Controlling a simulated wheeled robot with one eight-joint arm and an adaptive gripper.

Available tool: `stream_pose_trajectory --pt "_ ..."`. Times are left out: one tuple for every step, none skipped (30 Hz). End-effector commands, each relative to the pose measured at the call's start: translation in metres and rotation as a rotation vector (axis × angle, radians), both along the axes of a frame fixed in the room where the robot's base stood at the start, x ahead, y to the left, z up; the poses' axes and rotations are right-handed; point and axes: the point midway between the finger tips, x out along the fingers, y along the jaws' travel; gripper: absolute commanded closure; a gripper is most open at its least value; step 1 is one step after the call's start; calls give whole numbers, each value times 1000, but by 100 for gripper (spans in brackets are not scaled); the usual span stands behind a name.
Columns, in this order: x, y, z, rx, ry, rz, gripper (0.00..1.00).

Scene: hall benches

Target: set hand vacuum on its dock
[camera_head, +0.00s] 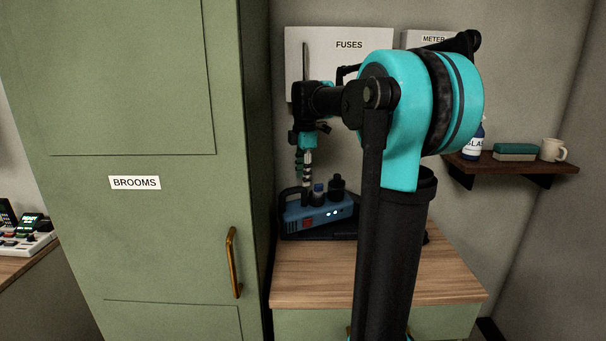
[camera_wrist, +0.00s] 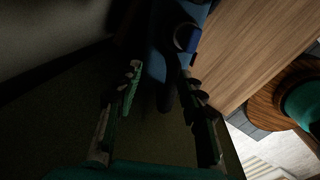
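A blue device (camera_head: 330,212) with a red switch, two small white lights and a black handle loop at its left end sits on the wooden counter. A black base shows beneath it. I cannot tell for certain which part is the hand vacuum and which the dock. My gripper (camera_head: 306,180) points down just above the device's left part. In the wrist view my gripper (camera_wrist: 162,88) is open, its two fingers apart. A narrow dark piece lies in line between them, with visible gaps. The blue device (camera_wrist: 160,50) extends beyond the fingertips. Contact cannot be seen.
The tall green brooms cabinet (camera_head: 150,240) bounds the left side. A wall shelf (camera_head: 510,166) holds a mug at right. The counter's front (camera_head: 320,283) is clear.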

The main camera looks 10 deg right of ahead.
Motion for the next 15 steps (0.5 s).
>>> stream_pose_trajectory --pt "0 0 0 0 0 0 60" --pt "0 0 0 0 0 0 60" --pt "0 0 0 0 0 0 60" --pt "0 0 0 0 0 0 60" --pt "0 0 0 0 0 0 60" --pt "0 0 0 0 0 0 60" --pt "0 0 1 0 0 0 60" --pt "0 0 2 0 0 0 60" --pt "-1 0 4 0 0 0 60" --pt "-1 0 6 0 0 0 60" --pt "-1 0 9 0 0 0 60" --pt "-2 0 14 0 0 0 60" --pt "-3 0 19 0 0 0 60" --pt "-4 0 24 0 0 0 60" --pt "-4 0 31 0 0 0 60"
